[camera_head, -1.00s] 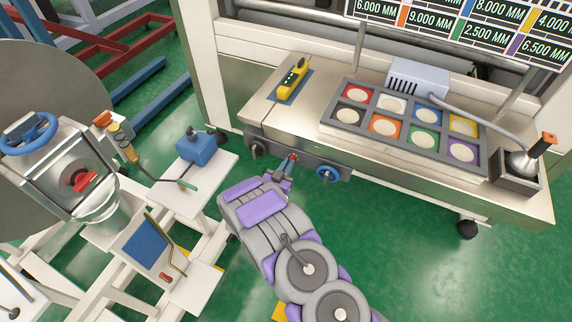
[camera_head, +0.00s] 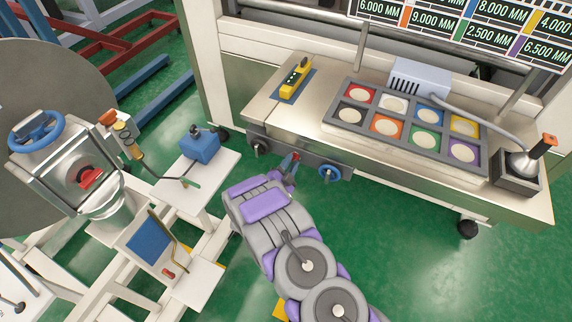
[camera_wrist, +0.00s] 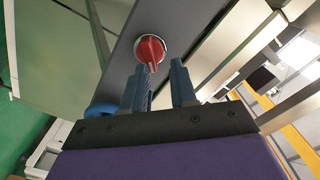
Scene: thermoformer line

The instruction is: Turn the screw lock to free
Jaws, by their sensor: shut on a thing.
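A small red knob (camera_head: 296,156) is on the grey front rail of the machine table, between a black knob on its left and a blue handwheel on its right. The knob also shows in the wrist view (camera_wrist: 150,48), as a red disc with a raised grip bar in a pale ring. I cannot read any marking on it. My gripper (camera_head: 291,172) reaches up to it from below. In the wrist view its two blue-grey fingers (camera_wrist: 160,72) lie at the knob's lower edge, shut on its grip bar. The exact contact is hard to see.
The blue handwheel (camera_head: 329,173) sits close to the right of my gripper. The black knob (camera_head: 261,148) is to the left. A compartment tray (camera_head: 345,129) and a yellow device (camera_head: 296,76) lie on the table above. A white stand (camera_head: 182,194) is at left.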

